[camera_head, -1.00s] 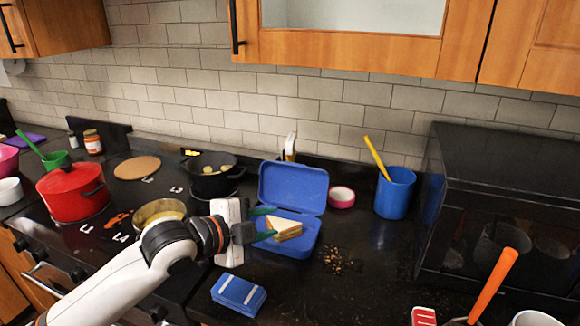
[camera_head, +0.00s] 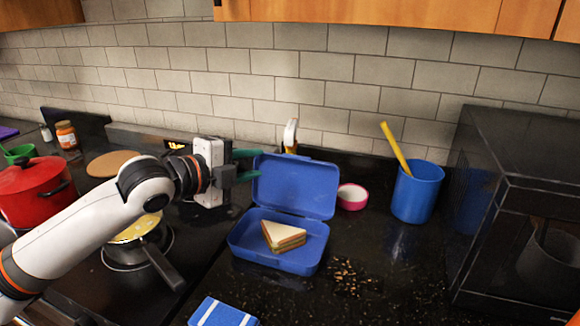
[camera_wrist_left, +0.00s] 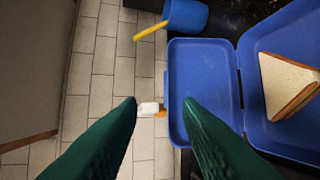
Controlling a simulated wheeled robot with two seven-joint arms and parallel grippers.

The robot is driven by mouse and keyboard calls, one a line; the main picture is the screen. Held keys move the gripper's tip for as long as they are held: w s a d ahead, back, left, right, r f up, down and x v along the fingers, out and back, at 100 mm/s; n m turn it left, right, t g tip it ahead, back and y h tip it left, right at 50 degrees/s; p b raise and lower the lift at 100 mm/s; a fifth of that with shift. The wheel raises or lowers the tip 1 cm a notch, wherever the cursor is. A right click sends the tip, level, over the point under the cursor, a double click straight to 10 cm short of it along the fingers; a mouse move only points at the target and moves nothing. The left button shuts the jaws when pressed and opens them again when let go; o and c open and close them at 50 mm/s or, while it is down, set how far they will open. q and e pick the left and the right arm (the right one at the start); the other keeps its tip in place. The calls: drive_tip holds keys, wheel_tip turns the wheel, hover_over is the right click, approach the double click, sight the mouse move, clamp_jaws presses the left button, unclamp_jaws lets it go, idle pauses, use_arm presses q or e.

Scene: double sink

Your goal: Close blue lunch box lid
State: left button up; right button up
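The blue lunch box (camera_head: 245,238) sits on the dark counter with a sandwich (camera_head: 283,236) inside. Its lid (camera_head: 295,188) stands open, raised at the back of the box. My left gripper (camera_head: 250,164) is at the lid's upper left corner, its green fingers apart and empty. In the left wrist view, the open fingers (camera_wrist_left: 158,105) show with one fingertip in front of the lid (camera_wrist_left: 203,85) and the other beyond its edge. I cannot tell whether a finger touches the lid. My right gripper is not in view.
A pink-rimmed bowl (camera_head: 352,197) and a blue cup (camera_head: 416,192) with a yellow utensil stand right of the box. A red pot (camera_head: 35,188) and a pan (camera_head: 137,240) are at left.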

sight(297, 158)
use_arm(q)
drive_tip(key=x, duration=0.4)
drive_tip(key=f+x, duration=0.1)
drive_tip(key=x, duration=0.8)
drive_tip(key=shift+w+a+f+p, duration=0.2)
drive_tip(key=shift+w+a+p, duration=0.1)
drive_tip(key=shift+p, duration=0.1)
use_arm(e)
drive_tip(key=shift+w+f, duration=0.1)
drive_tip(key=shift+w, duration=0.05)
use_arm(q)
clamp_jaws()
